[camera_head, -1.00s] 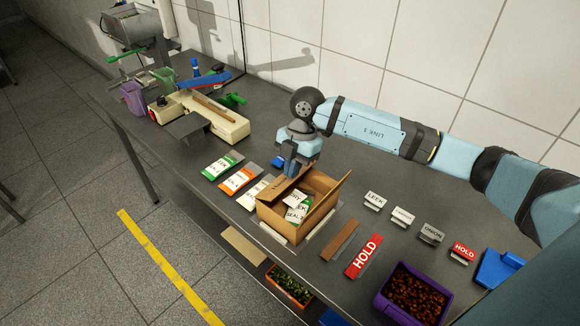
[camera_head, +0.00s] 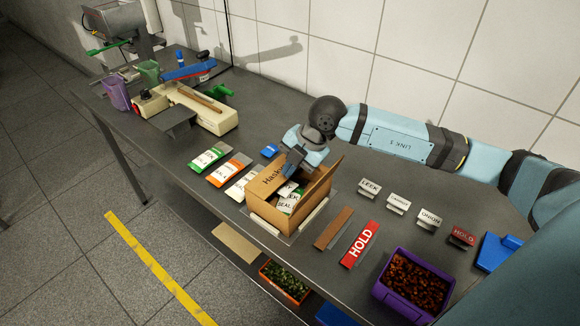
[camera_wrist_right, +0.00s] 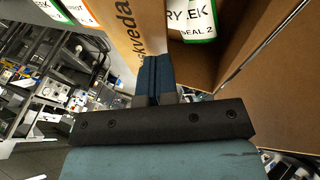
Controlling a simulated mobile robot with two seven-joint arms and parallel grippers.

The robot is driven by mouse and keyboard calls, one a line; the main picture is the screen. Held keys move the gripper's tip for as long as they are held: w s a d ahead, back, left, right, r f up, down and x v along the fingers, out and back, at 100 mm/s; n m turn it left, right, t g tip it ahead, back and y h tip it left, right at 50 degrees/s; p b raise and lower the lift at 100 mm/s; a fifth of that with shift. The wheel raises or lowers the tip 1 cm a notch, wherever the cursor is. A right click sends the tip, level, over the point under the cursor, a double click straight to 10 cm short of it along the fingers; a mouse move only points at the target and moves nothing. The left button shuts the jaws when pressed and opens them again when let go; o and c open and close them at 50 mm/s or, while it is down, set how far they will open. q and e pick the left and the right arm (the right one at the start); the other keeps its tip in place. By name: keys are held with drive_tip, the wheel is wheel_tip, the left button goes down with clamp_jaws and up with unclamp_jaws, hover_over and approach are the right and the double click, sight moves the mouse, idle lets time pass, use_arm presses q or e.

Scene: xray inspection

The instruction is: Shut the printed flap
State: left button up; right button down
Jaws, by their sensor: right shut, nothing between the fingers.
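The open cardboard box (camera_head: 272,214) stands on the table with packets (camera_head: 287,204) inside, one labelled with "EEK" and "SEAL". Its printed flap (camera_head: 271,179) is on the left side, raised and tilted, with its lettering showing; it also shows in the right wrist view (camera_wrist_right: 126,28). The opposite flap (camera_head: 325,176) stands up. My right gripper (camera_head: 290,172) is shut and empty over the box opening, beside the printed flap. In the right wrist view its fingers (camera_wrist_right: 156,72) lie close to the printed flap; whether they touch cannot be told. My left gripper is out of view.
Several packets (camera_head: 222,171) lie left of the box. A brown strip (camera_head: 333,228) and a red HOLD sign (camera_head: 359,245) lie to its right, with small label stands (camera_head: 398,203) behind. A purple bin (camera_head: 409,314) is at the front right. A cream sealing machine (camera_head: 205,110) stands at the back left.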

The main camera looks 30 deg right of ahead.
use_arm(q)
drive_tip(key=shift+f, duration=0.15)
use_arm(e)
drive_tip(key=shift+w, duration=0.1)
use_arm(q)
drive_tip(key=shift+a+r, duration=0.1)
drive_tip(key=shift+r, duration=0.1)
use_arm(e)
drive_tip(key=shift+w+a+r, duration=0.25)
drive_tip(key=shift+w, duration=0.35)
